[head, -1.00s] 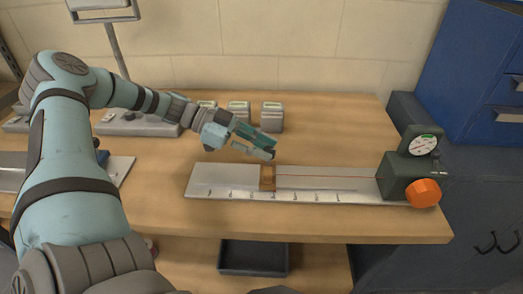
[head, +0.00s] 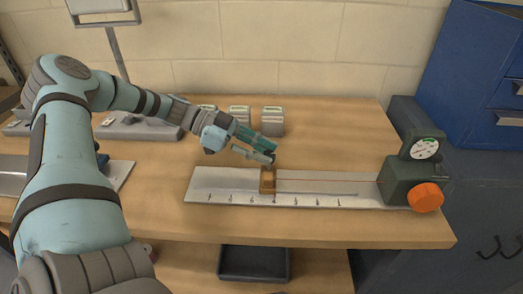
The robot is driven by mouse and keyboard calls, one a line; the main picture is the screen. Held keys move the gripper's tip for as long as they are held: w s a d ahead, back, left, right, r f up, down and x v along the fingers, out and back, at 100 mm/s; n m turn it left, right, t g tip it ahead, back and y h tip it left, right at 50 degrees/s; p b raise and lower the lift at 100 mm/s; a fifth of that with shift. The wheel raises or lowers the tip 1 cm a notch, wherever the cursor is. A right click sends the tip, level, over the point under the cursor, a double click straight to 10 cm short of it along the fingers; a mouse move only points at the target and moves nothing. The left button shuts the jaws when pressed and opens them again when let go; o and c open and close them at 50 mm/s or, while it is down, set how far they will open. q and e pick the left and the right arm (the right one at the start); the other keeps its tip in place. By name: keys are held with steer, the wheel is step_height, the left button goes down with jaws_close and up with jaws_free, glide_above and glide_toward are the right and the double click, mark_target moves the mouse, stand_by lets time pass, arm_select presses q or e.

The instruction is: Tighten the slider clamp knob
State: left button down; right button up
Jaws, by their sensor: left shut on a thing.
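My left gripper (head: 271,156) reaches in from the left over a pale board (head: 215,184) with a printed scale. Its fingertips are shut at the top of the brown slider (head: 268,184), around the small dark slider clamp knob (head: 274,160). The fingers mostly hide the knob, so its turn angle cannot be read. The slider sits upright on the board left of its middle, with a thin red line running right from it. A grey-green unit with a dial gauge (head: 424,149) and an orange knob (head: 426,197) stands at the board's right end. My right gripper is not in view.
Several small grey blocks (head: 272,121) stand behind the gripper on the wooden table (head: 330,130). A grey device with a post (head: 140,123) is at the back left. A dark bin (head: 253,262) sits below the table front. The table behind the board's right half is clear.

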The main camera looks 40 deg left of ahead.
arm_select(q)
steer(key=shift+s+f, duration=0.1)
steer(key=shift+f, duration=0.05)
steer(key=c, duration=1.4)
jaws_free()
steer(key=shift+o, duration=0.2)
steer(key=v, duration=0.7)
steer(key=shift+a, duration=0.2)
